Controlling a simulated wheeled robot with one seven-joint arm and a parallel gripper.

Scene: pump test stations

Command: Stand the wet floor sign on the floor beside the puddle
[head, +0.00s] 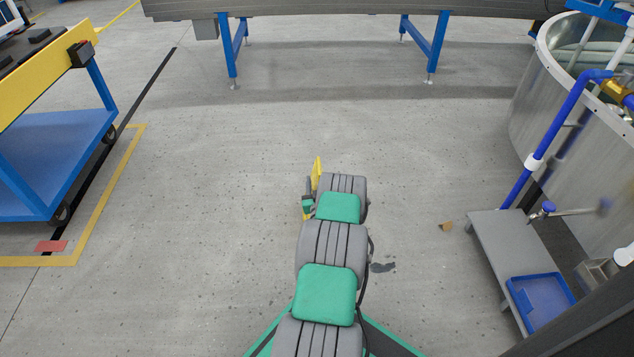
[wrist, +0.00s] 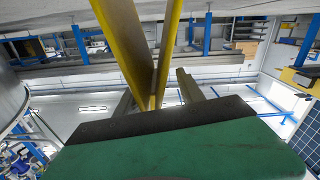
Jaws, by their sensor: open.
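The yellow wet floor sign (head: 317,172) shows in the head view just beyond the end of my arm, mostly hidden behind it. In the wrist view, its two yellow panels (wrist: 126,42) spread apart toward the floor and meet near my gripper (wrist: 158,92). My gripper is open, with one finger on either side of the sign's top edge. I cannot tell whether the fingers touch it. The sign's feet are out of view, so floor contact is unclear. A small dark puddle (head: 383,267) lies on the floor just right of my arm in the head view.
A small brown piece (head: 446,226) lies on the floor to the right. A grey bench (head: 490,240) with a blue tray (head: 541,300) stands beside a metal tank (head: 535,110). A blue cart (head: 50,160) stands left, a conveyor (head: 330,8) ahead. Floor between is mostly clear.

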